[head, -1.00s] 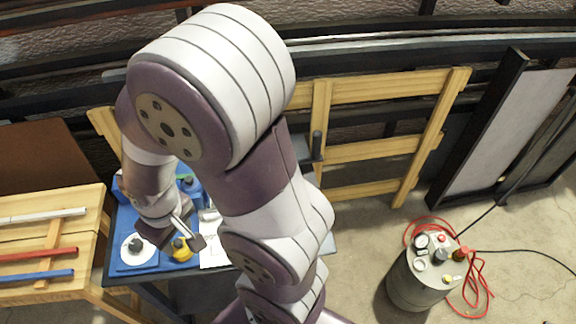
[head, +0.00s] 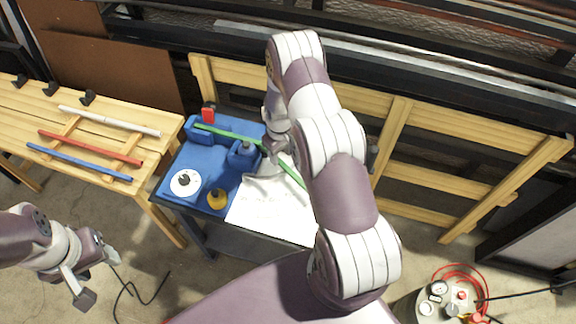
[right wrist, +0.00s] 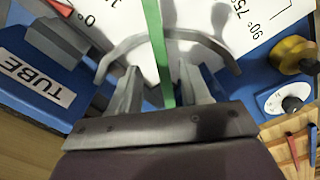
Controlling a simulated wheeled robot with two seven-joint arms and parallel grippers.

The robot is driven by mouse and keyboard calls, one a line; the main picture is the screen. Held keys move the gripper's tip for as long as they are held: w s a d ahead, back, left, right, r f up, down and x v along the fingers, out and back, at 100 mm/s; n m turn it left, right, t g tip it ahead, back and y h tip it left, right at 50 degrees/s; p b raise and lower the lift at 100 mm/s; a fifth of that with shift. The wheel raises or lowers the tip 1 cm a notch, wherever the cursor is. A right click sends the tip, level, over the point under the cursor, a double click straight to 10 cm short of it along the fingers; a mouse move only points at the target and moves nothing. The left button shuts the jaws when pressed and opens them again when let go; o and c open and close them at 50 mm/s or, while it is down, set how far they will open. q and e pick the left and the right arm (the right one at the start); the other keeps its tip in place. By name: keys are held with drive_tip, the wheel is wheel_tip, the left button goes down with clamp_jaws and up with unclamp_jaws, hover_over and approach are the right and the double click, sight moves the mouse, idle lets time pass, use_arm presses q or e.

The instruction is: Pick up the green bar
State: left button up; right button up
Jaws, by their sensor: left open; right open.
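The green bar (head: 229,135) lies slanted across the blue bending fixture (head: 205,163) and on over the white sheet (head: 262,207), partly hidden behind my right gripper and arm. My right gripper (head: 272,150) is over the bar's middle. In the right wrist view, the green bar (right wrist: 155,45) runs lengthwise between the two fingers of the open right gripper (right wrist: 165,82). Whether a finger touches it I cannot tell. My left gripper (head: 88,277) is open and empty at the lower left, over the floor, well away from the bar.
A wooden bench (head: 165,125) at left carries a white bar (head: 110,121), a red bar (head: 90,148) and a blue bar (head: 78,161). The fixture has a red clamp (head: 208,113), a white dial (head: 186,183) and a yellow knob (head: 217,199). A wooden frame (head: 400,110) stands behind.

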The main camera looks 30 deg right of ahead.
drive_tip(key=shift+a+f, duration=0.15)
drive_tip(key=shift+f, duration=1.2)
clamp_jaws()
